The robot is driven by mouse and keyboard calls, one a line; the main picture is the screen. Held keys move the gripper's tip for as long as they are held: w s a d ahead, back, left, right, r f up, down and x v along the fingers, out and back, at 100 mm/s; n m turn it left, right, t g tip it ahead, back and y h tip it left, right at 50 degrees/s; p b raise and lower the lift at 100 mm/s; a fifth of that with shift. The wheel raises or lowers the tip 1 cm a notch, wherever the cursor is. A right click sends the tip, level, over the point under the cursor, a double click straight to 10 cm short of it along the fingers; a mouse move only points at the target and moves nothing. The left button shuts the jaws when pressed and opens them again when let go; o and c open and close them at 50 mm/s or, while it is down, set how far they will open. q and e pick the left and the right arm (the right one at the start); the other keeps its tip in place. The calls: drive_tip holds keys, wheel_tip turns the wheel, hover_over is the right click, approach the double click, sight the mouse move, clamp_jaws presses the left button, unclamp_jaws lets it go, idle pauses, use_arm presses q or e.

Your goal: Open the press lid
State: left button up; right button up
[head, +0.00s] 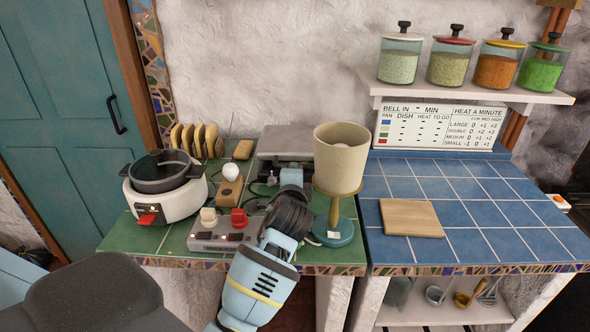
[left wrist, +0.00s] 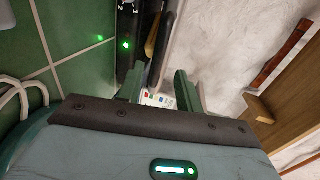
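The press (head: 285,139) is a low grey appliance with a dark front, at the back of the green-tiled counter against the wall. Its lid looks lowered, though my arm and the lamp hide part of it. My left gripper (head: 290,178) is just in front of the press. In the left wrist view its two green fingers (left wrist: 158,85) are apart with nothing between them. A dark body with a green light (left wrist: 125,45) and a dark bar (left wrist: 166,30), seemingly the press, lie beyond the fingertips; contact cannot be told. My right gripper is not in view.
A lamp (head: 341,158) stands close right of my gripper. The blue-tiled counter (head: 490,215) is mostly clear, with a wooden board (head: 411,218).

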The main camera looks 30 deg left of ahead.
use_arm(q)
drive_tip(key=shift+x, duration=2.95)
clamp_jaws()
